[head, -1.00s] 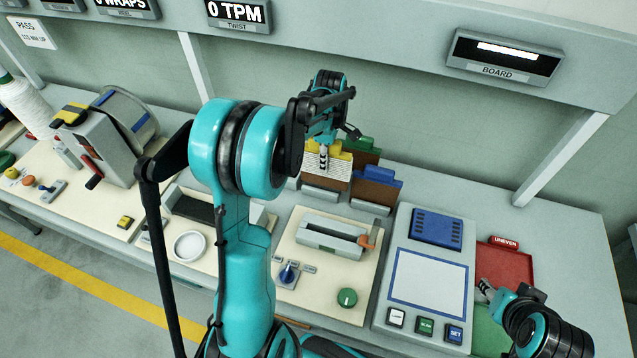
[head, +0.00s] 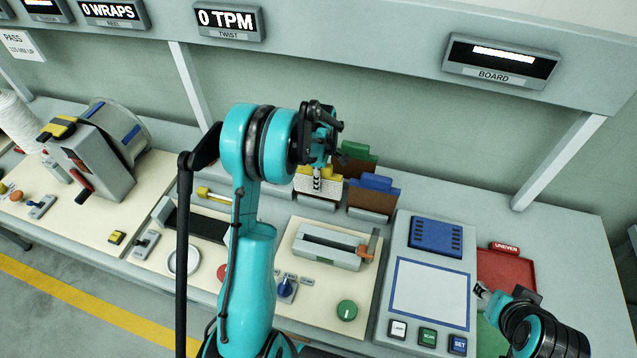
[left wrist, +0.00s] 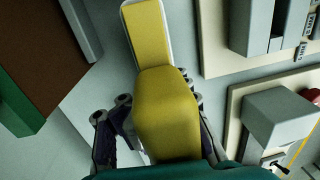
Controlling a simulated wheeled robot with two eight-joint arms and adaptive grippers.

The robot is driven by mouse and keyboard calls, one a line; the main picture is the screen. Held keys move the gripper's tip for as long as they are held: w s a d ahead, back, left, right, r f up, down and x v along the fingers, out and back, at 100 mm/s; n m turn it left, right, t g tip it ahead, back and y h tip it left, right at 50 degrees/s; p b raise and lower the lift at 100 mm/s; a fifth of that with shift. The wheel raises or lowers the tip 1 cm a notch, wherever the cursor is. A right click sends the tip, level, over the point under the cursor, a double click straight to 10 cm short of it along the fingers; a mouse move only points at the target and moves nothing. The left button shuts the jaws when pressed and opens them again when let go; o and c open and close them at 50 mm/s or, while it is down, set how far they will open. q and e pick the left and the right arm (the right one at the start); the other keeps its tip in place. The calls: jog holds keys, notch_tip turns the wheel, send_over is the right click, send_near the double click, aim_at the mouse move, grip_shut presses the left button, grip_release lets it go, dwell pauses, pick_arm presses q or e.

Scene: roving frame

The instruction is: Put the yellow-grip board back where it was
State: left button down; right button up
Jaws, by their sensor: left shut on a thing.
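My left gripper (head: 320,165) is shut on the grip of the yellow-grip board (head: 304,184), which is wound with white yarn. In the head view, the board is upright over a low grey stand (head: 319,202) at the back of the bench. My fingers cover part of it, and I cannot tell whether its lower edge sits fully in the stand. The left wrist view shows the yellow grip (left wrist: 165,115) between the fingers. My right gripper (head: 482,291) is beside the red tray at the right, and its jaws are too small to read.
A blue-grip board (head: 374,183) stands close to the right, and a green-grip board (head: 360,150) behind. In front are a slotted grey fixture (head: 328,245) and a scanner panel (head: 430,287). A red tray (head: 507,275) lies at the right.

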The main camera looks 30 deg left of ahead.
pick_arm(q)
jog(key=shift+s+f, duration=0.1)
jog(key=c, duration=1)
grip_release()
